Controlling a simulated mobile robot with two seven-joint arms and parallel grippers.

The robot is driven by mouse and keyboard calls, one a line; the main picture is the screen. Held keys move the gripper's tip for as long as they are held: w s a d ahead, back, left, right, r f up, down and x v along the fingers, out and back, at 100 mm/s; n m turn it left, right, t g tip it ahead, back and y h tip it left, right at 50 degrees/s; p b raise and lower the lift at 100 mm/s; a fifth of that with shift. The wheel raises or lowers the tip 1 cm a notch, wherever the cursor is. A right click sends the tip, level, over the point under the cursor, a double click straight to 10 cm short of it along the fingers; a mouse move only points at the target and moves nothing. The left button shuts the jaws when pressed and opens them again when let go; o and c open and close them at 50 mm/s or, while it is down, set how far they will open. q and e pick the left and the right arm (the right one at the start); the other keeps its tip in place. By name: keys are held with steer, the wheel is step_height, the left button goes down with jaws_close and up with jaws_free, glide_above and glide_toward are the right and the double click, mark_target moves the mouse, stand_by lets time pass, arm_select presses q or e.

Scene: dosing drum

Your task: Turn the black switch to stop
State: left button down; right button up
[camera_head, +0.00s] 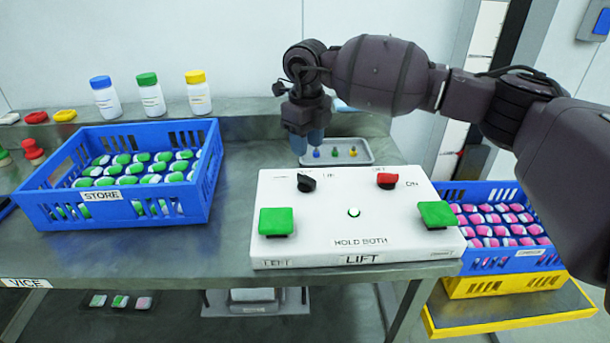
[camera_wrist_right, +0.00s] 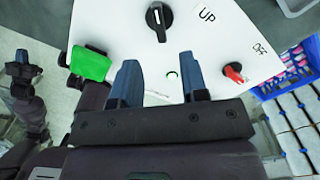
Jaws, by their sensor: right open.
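The black switch (camera_head: 306,183) is a rotary knob at the back left of the white control box (camera_head: 330,218). In the wrist view the black switch (camera_wrist_right: 158,18) has a white mark on it, and the word UP stands beside it. I cannot read a stop label. My right gripper (camera_head: 306,146) points down behind the box, near the small grey tray, apart from the switch. In the wrist view its blue fingers (camera_wrist_right: 158,62) are apart with nothing between them, and the switch lies beyond their tips. My left gripper is not seen in the head view.
The box also bears a red switch (camera_head: 387,180) and two green buttons (camera_head: 276,221) (camera_head: 436,214). A grey tray (camera_head: 366,158) with small coloured pieces lies behind it. A blue STORE crate (camera_head: 120,205) stands left, another blue crate (camera_head: 525,262) right. Bottles (camera_head: 151,95) stand behind.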

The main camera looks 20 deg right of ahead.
mark_target(306, 176)
step_height(306, 176, down, 8)
steer(key=shift+f+b, duration=0.15)
steer(key=shift+b, duration=0.4)
steer(key=shift+f, duration=0.35)
steer(key=shift+c, duration=0.4)
